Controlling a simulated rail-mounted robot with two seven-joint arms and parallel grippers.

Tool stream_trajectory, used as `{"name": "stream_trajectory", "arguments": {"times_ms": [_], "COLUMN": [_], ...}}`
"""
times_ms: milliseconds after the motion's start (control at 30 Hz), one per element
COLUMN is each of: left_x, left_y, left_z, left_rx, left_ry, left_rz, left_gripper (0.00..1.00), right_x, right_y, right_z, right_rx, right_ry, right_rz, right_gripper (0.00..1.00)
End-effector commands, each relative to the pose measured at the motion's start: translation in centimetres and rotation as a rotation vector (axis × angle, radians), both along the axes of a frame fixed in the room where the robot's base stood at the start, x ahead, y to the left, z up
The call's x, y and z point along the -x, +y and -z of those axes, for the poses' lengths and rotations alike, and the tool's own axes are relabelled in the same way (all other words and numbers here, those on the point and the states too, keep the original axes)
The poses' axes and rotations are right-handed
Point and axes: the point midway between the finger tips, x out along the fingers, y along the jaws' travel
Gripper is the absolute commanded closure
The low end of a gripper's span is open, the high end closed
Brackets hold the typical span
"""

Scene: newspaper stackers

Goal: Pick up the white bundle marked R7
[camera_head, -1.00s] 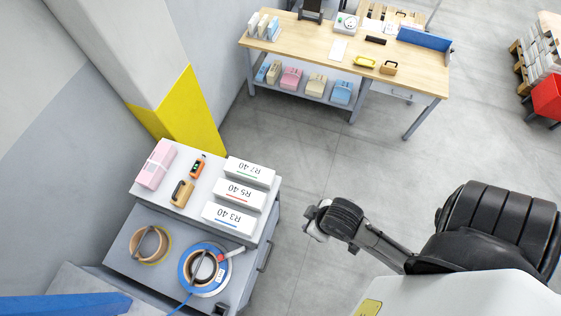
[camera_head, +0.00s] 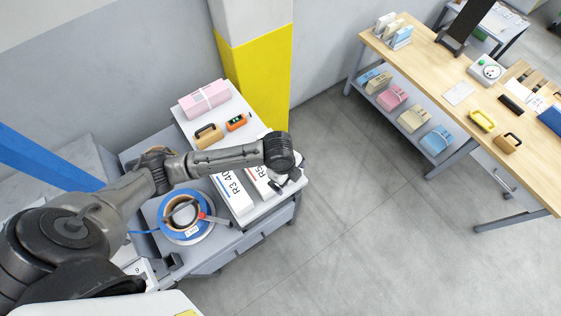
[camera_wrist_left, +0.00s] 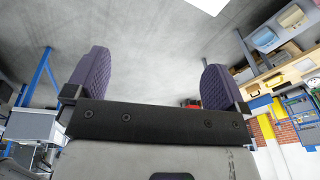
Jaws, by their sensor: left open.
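My left gripper (camera_head: 284,184) hangs over the right side of the grey cabinet in the head view. In the left wrist view its two purple fingers (camera_wrist_left: 158,82) are wide apart with nothing between them. White bundles lie on the cabinet's upper shelf: the one marked R3 40 (camera_head: 232,194) is in plain view, and the one marked R5 (camera_head: 258,180) is partly covered by my gripper. The R7 bundle's label is not visible; my left wrist hides that spot beyond R5, and only a bit of white (camera_head: 263,133) shows past it. My right gripper is not in view.
A pink bundle (camera_head: 203,99), a tan-handled tool (camera_head: 208,136) and an orange device (camera_head: 237,122) share the shelf. A blue-rimmed reel (camera_head: 186,216) sits lower. A yellow-banded pillar (camera_head: 262,85) rises behind. A wooden workbench (camera_head: 440,75) stands right, with open floor between.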

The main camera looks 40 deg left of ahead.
Motion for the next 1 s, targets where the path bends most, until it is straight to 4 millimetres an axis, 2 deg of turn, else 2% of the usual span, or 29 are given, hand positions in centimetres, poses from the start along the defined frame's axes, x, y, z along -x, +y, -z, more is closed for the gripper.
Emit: {"name": "stream_trajectory", "arguments": {"times_ms": [33,100,300,400,567,1000], "left_x": [-1.8,-3.5,-6.8,-7.6,-8.2,-8.2], "left_y": [1.9,3.9,8.8,10.4,11.6,11.7], "left_z": [1.4,1.6,1.5,1.1,1.6,8.2], "left_rx": [-0.041,-0.076,-0.137,-0.150,-0.158,-0.158], "left_ry": [0.004,0.020,0.059,0.071,0.082,0.083], "left_rz": [0.050,0.113,0.215,0.239,0.254,0.257], "left_gripper": [0.00,0.00,0.00,0.00,0.00,0.00], "right_x": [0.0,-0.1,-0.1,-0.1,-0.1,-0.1], "right_y": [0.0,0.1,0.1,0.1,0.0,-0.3], "right_z": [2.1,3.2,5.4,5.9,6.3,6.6], "right_rx": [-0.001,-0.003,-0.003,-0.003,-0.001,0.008], "right_ry": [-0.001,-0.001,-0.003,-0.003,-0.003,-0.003], "right_rz": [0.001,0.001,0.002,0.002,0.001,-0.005], "right_gripper": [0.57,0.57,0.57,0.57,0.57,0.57]}}
